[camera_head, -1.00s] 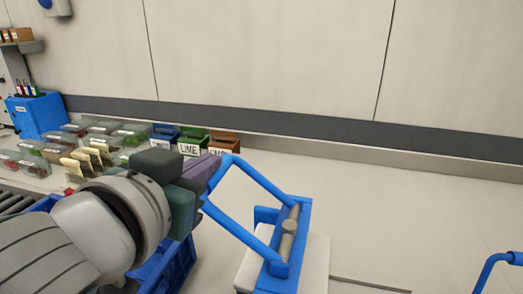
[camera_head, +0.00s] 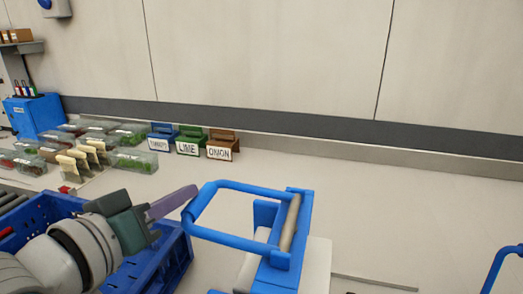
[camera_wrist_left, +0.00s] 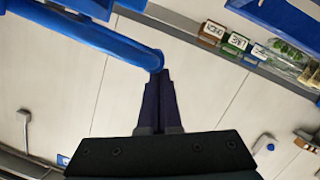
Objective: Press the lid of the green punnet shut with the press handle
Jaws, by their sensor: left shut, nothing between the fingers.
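The press handle (camera_head: 225,241) is a blue loop hinged on a blue press frame (camera_head: 301,225) with a grey cylinder, above a white block. My left gripper (camera_head: 194,191) has its purple fingers shut and empty, with tips at the loop's left end. In the left wrist view, the closed fingertips (camera_wrist_left: 160,78) reach the blue handle bar (camera_wrist_left: 112,42) and seem to touch it. Several clear punnets with green contents (camera_head: 133,160) stand at the far left. I cannot tell which is the task's punnet; no punnet or lid shows under the press. My right gripper is not in view.
A blue crate (camera_head: 176,262) stands below my left arm. Bins labelled LIME (camera_head: 190,142) and ONION (camera_head: 222,146) stand along the back wall, right of the punnets. A blue bar (camera_head: 500,266) rises at the lower right. The surface behind the press is clear.

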